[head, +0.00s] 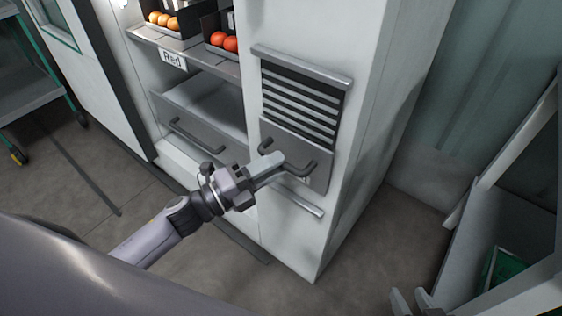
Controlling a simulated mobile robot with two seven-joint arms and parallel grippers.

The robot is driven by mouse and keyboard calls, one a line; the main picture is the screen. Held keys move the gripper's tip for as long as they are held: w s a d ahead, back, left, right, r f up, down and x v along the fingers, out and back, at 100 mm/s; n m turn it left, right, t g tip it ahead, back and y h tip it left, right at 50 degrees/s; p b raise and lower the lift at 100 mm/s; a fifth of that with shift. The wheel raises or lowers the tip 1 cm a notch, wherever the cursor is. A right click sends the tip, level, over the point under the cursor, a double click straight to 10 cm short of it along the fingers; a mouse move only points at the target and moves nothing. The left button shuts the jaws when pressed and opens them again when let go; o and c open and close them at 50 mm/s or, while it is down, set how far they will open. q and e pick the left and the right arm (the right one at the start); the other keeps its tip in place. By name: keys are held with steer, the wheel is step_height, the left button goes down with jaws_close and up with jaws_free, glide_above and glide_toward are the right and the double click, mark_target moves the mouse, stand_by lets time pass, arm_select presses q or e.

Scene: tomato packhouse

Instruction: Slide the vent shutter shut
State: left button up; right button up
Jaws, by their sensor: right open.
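The vent (300,101) is a block of dark and light slats in the white cabinet's front, and its slats are uncovered. The grey shutter plate (318,183) sits just below the slats, between an upper and a lower rail. A dark bent handle (301,171) stands out from the plate. My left gripper (277,168) is at the handle's left part, and its fingers overlap the bar. I cannot tell whether they are closed on it. My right gripper (412,302) is at the bottom edge, open, partly cut off and away from the cabinet.
Left of the vent is a grey drawer (195,125) with its own handle. Above it, a shelf labelled "Red" (173,60) holds boxes of orange and red tomatoes. A green-framed trolley (30,95) stands far left. Floor shows between.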

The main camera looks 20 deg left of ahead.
arm_select(q)
steer(key=shift+x, duration=1.1)
